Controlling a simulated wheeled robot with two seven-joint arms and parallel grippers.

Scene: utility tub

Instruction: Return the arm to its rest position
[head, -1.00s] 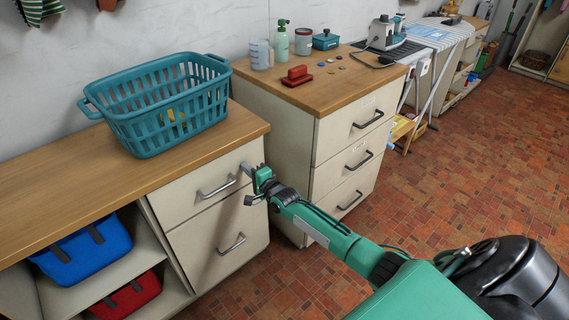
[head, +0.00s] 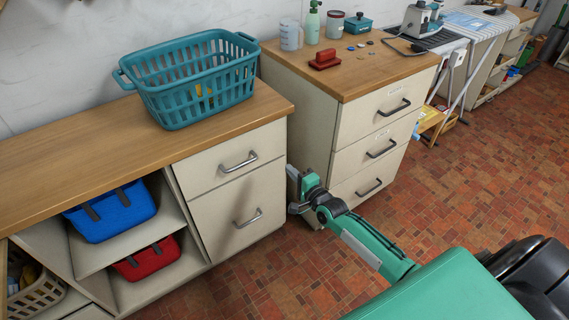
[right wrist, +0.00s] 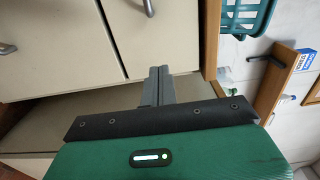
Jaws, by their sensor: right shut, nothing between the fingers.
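My right arm comes in from the lower right in the head view. Its gripper (head: 294,190) is shut and empty, in front of the gap between the two cabinets and beside the lower drawer of the left one. In the right wrist view the closed grey fingers (right wrist: 158,86) lie together, with cream cabinet fronts beyond them. My left gripper is in neither view now.
A teal laundry basket (head: 196,92) stands on the left wooden counter (head: 85,155). The right drawer cabinet (head: 375,115) bears a red brush (head: 325,60) and bottles. Blue (head: 112,213) and red (head: 147,258) bins sit on shelves. Tiled floor (head: 465,170) is free at right.

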